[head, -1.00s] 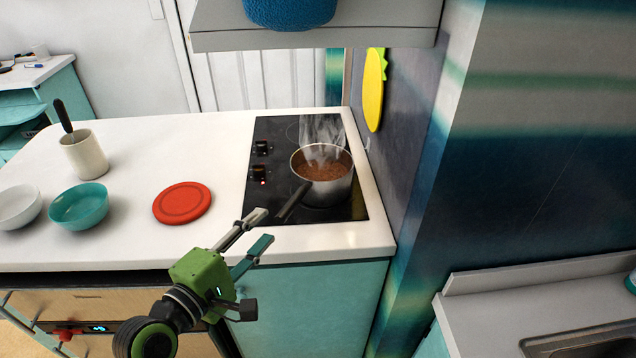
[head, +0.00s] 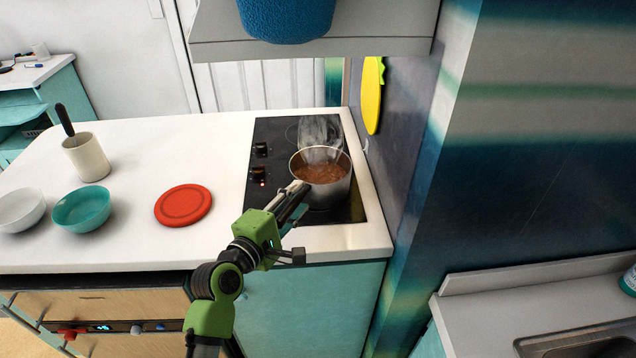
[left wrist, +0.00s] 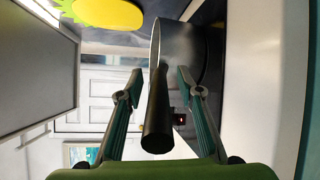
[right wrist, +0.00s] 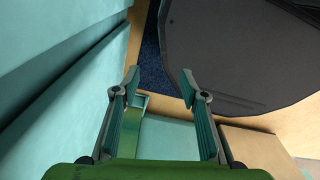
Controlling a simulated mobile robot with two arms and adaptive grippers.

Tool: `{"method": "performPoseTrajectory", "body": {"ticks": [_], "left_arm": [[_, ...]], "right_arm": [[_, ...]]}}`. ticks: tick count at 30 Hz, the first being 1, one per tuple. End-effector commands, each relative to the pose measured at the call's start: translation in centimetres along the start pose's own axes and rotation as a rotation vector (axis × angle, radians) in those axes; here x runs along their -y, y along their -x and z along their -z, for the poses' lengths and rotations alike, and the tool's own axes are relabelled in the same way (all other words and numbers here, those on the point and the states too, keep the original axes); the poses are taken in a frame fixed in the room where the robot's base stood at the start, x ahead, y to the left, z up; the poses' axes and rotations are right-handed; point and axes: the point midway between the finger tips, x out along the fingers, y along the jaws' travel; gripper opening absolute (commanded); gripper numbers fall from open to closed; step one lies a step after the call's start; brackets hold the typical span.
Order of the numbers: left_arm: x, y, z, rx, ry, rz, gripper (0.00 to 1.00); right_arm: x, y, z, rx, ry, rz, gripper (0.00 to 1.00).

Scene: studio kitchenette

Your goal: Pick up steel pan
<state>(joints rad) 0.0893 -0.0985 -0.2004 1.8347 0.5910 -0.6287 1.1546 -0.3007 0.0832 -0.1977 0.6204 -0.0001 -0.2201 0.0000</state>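The steel pan (head: 330,188) stands on the black cooktop (head: 262,135), with brown food inside and steam rising. In the head view my left gripper (head: 297,194) is at the pan's handle side and covers the handle. In the left wrist view the dark handle (left wrist: 157,122) lies between the two open fingers of my left gripper (left wrist: 158,82), with a gap on each side. The pan body (left wrist: 180,50) is just beyond the fingertips. My right gripper (right wrist: 160,85) shows only in the right wrist view. It is open and empty, low near teal cabinet fronts.
A red round trivet (head: 184,205), a teal bowl (head: 82,208), a white bowl (head: 20,210) and a cream utensil crock (head: 87,158) stand on the white counter (head: 190,145). A blue pot (head: 286,18) sits above the cooktop. A wall borders the cooktop's right side.

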Motion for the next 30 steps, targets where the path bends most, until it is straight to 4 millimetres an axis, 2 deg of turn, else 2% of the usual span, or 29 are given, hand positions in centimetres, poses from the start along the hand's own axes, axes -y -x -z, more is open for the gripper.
{"method": "performPoseTrajectory", "body": {"ticks": [6, 10, 15, 16, 24, 30], "left_arm": [[0.0, -0.1, 0.0, 0.000, 0.000, 0.000, 0.34], [0.0, -0.1, 0.0, 0.000, 0.000, 0.000, 0.00], [0.0, -0.1, 0.0, -0.001, 0.000, 0.000, 0.00], [-0.8, -0.1, -0.1, 0.000, -0.001, -0.018, 0.00], [-0.9, 0.0, -0.1, 0.000, -0.001, -0.015, 0.00], [-2.8, 0.2, -0.5, 0.002, -0.002, -0.020, 0.00]], "right_arm": [[0.1, 0.0, 0.1, -0.001, 0.001, 0.001, 0.40], [0.3, 0.0, 0.1, -0.001, 0.001, 0.004, 0.40], [0.6, 0.0, 0.1, -0.001, 0.001, 0.007, 0.40], [0.6, 0.0, 0.1, -0.002, 0.001, 0.007, 0.40], [0.6, 0.0, 0.2, -0.002, 0.001, 0.007, 0.40], [0.6, -0.3, 0.1, -0.002, 0.001, 0.007, 0.40]]}}
